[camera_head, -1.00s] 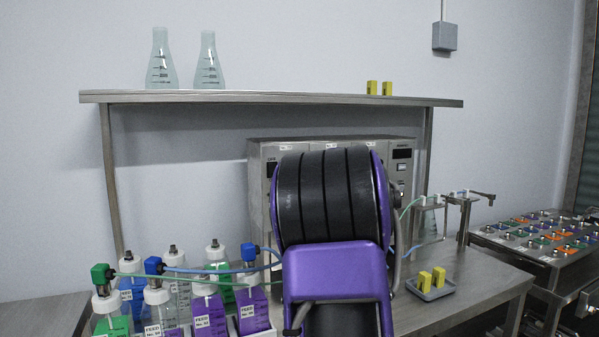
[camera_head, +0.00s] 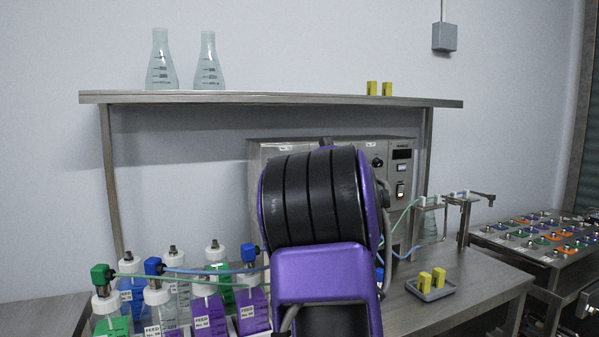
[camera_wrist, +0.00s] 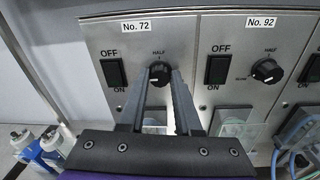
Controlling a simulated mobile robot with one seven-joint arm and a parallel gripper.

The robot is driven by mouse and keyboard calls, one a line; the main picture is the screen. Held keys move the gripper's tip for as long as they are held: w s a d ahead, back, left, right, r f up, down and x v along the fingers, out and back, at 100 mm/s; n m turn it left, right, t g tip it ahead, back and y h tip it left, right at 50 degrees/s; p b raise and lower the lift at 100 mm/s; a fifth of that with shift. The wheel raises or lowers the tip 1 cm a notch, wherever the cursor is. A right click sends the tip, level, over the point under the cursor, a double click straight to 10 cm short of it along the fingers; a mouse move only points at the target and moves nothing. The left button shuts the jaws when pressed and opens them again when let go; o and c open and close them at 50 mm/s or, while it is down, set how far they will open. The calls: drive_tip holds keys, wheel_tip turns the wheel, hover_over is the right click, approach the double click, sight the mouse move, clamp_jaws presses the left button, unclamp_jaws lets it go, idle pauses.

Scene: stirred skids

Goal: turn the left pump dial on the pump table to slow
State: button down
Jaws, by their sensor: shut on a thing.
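The left pump dial (camera_wrist: 159,74) is a black knob under the label No. 72 in the wrist view, with HALF printed above it. My gripper (camera_wrist: 158,80) is shut on this dial, one finger at each side. The fingers cover the print beside the dial, and I cannot read its exact pointer angle. The steel pump cabinet (camera_head: 345,147) stands on the pump table (camera_head: 480,283) in the head view. My arm hides its left front and my gripper there.
A second dial (camera_wrist: 267,71), No. 92, is to the right. Black OFF/ON switches (camera_wrist: 114,72) sit left of each dial. Feed bottles (camera_head: 203,312) with tubes crowd the left front. A tray (camera_head: 430,291) with yellow blocks stands at right. A shelf (camera_head: 270,98) runs overhead.

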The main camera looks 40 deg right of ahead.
drive_tip(key=n, duration=0.5)
drive_tip(key=shift+r, duration=0.15)
drive_tip(key=shift+n, duration=0.3)
idle(0.3)
drive_tip(key=c, duration=0.6)
unclamp_jaws()
drive_tip(key=shift+a, duration=0.1)
